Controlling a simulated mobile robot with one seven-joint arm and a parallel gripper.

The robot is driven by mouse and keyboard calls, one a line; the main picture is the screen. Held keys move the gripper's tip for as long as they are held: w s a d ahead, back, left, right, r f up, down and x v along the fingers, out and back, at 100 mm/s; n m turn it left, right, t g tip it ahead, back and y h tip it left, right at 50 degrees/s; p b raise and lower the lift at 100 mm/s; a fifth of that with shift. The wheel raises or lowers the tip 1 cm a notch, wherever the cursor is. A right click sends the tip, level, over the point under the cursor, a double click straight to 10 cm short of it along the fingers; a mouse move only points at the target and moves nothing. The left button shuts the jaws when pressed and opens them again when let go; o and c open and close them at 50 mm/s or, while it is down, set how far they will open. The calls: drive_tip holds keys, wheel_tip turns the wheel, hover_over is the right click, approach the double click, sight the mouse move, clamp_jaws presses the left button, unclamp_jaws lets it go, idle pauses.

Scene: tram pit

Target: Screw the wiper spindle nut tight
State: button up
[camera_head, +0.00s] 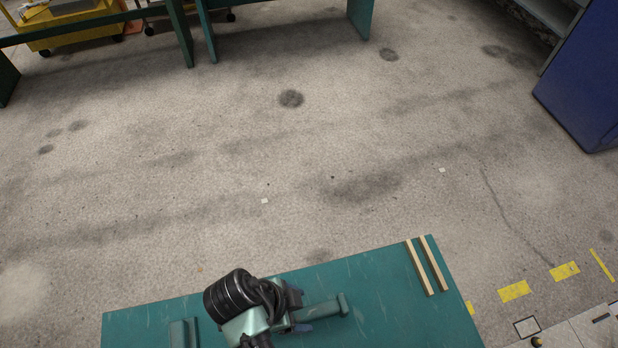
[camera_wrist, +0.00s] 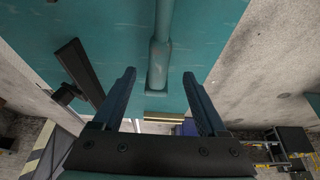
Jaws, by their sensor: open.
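I cannot make out the wiper spindle nut in either view. In the wrist view my gripper (camera_wrist: 160,76) is open, its two dark fingers apart with nothing held between them. A teal bar (camera_wrist: 161,55) with a thicker end runs between the fingertips in the picture; I cannot tell how far off it is. A similar teal bar (camera_head: 321,310) lies on the green bench top in the head view, beside my dark wrist. A black bar (camera_wrist: 78,68) slants left of the fingers; I cannot tell whether it is a wiper part.
The green bench top (camera_head: 390,300) carries two pale wooden strips (camera_head: 427,266) at its right and a small green block (camera_head: 183,333) at its left. Beyond it the concrete floor is open. A blue cabinet (camera_head: 585,85) stands far right; a yellow cart (camera_head: 70,30) stands far left.

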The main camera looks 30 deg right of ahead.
sight(308, 312)
drive_tip(key=shift+p+x, duration=0.65)
drive_tip(key=shift+x, duration=2.15)
drive_tip(key=shift+a, duration=0.2)
clamp_jaws()
